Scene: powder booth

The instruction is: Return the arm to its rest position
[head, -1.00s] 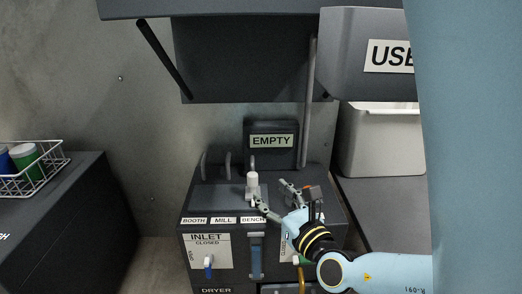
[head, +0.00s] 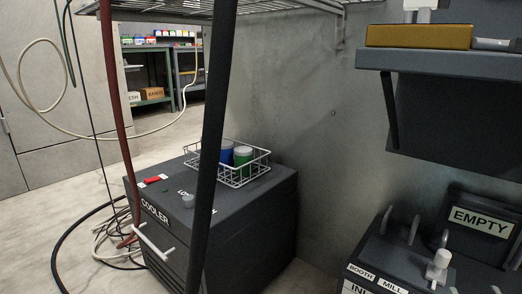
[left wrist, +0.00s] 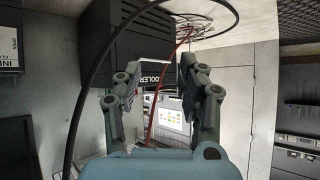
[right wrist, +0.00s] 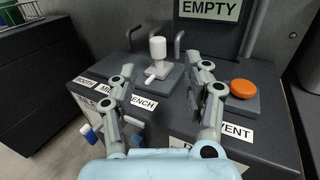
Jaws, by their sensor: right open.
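My right gripper (right wrist: 162,90) shows in the right wrist view with its fingers apart and nothing between them. It is over the front of the dark dryer top, near the BENCH label. A white-capped selector lever (right wrist: 158,52) stands beyond the fingers, apart from them; it also shows in the head view (head: 438,266). My left gripper (left wrist: 158,90) shows in the left wrist view, its fingers apart and empty, with the cooler beyond it. Neither arm shows in the head view now.
An orange button (right wrist: 243,88) sits right of the lever, near a VENT label. A dark cooler (head: 240,225) carries a white wire basket (head: 248,180) with blue and green containers. A black post (head: 212,150) and a red hose (head: 112,130) stand in front. A dark shelf (head: 450,62) juts out at the right.

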